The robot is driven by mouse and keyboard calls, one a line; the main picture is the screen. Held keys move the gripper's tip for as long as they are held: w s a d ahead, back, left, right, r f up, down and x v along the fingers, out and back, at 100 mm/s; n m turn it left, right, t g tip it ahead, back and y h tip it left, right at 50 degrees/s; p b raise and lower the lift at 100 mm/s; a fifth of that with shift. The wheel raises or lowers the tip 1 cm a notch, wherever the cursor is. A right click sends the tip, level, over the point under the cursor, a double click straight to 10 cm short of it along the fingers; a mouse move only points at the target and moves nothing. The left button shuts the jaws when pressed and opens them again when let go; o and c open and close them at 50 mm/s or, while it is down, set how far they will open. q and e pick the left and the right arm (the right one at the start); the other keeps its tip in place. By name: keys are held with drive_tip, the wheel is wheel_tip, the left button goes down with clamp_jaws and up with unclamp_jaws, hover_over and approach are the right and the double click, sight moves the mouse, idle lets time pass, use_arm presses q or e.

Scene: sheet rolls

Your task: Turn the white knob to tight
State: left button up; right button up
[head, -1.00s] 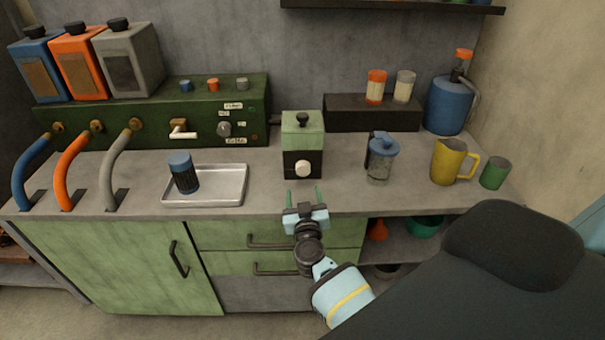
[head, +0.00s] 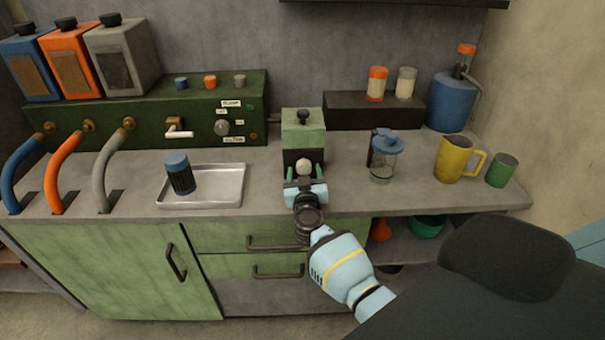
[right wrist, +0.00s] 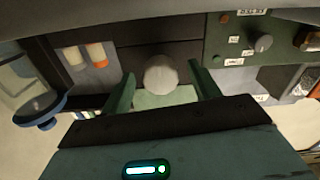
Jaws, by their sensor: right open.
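The round white knob (head: 304,166) sits on the dark lower front of a small green and black box (head: 302,122) on the counter. It also shows in the right wrist view (right wrist: 161,75). My right gripper (head: 304,174) is open in front of the box, its two green fingers on either side of the knob. In the right wrist view (right wrist: 161,70) there are gaps between the knob and both fingers, so it is not gripped. No setting mark on the knob is readable. My left gripper is not in view.
A metal tray (head: 226,187) with a dark blue-capped jar (head: 180,174) lies left of the box. A lidded clear pitcher (head: 382,160), yellow jug (head: 456,160) and green cup (head: 502,170) stand to the right. A green panel (head: 100,128) with knobs and a lever is behind left.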

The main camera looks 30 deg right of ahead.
drive_tip(key=shift+w+d, duration=0.15)
drive_tip(key=shift+w, duration=0.1)
drive_tip(key=c, duration=1)
drive_tip(key=shift+o, duration=0.2)
